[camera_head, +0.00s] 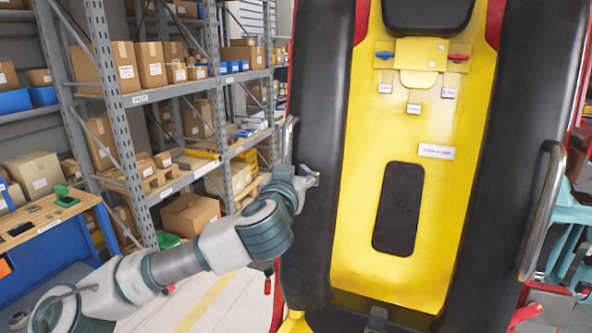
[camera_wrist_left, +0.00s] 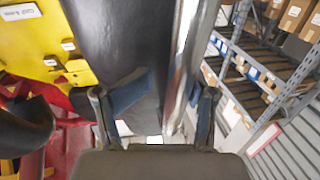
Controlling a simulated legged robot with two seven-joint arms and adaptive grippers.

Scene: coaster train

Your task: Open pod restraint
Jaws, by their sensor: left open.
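The pod restraint (camera_head: 395,235) is a yellow panel between two thick black padded side bars, filling the right half of the head view. A metal handle (camera_head: 288,140) is on its left side and another metal handle (camera_head: 543,210) is on its right side. My left gripper (camera_head: 310,176) is by the left side bar, close to the lower end of the left handle. In the left wrist view my left gripper (camera_wrist_left: 172,92) is open, and the left handle (camera_wrist_left: 187,50) runs between its fingers, nearer the right finger. Contact cannot be told. My right gripper is out of view.
Red and blue levers (camera_head: 458,57) with small labels sit high on the yellow panel. Metal shelves with cardboard boxes (camera_head: 150,65) stand at the left. A blue workbench (camera_head: 50,245) is at the lower left. Light teal parts (camera_head: 573,235) show at the right edge.

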